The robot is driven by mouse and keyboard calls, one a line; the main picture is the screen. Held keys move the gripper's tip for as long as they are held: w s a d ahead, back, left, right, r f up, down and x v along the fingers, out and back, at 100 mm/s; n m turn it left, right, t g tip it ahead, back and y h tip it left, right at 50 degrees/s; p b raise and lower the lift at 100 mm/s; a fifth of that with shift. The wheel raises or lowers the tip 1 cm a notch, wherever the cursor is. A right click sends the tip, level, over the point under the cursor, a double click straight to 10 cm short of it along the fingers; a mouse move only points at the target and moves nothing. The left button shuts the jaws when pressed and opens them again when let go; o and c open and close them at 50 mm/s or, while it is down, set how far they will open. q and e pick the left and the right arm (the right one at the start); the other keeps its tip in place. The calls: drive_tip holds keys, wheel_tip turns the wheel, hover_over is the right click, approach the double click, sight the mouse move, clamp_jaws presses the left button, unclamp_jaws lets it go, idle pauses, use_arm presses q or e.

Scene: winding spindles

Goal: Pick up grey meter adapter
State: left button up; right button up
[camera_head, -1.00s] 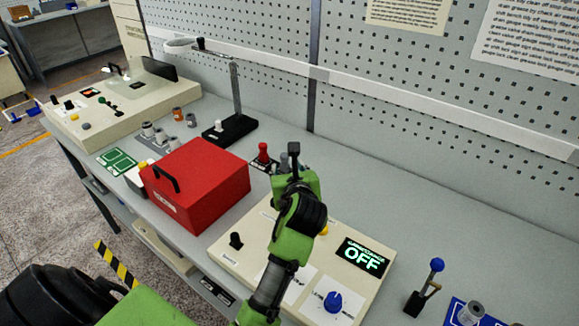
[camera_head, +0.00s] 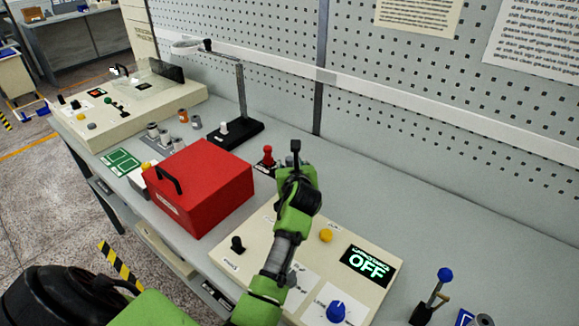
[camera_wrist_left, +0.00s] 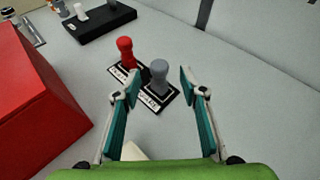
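The grey meter adapter (camera_wrist_left: 159,75) is a rounded grey peg standing upright on a small black labelled base, seen in the left wrist view. In the head view it is mostly hidden behind my left gripper. My left gripper (camera_wrist_left: 157,87) is open, its two teal-padded fingers spread apart with the grey adapter ahead and between them, not gripped. In the head view my left gripper (camera_head: 296,165) reaches over the bench just beyond the panel. A red adapter (camera_wrist_left: 125,50) stands close beside the grey one, to its left; it also shows in the head view (camera_head: 268,156).
A red box (camera_head: 205,190) with a black handle stands left of my gripper. A cream control panel (camera_head: 325,262) with an OFF display lies below my arm. A black stand (camera_head: 234,133) is behind. The bench to the right by the pegboard wall is clear.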

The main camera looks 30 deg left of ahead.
sight(290, 161)
use_arm(q)
drive_tip(key=shift+x, duration=1.9)
clamp_jaws()
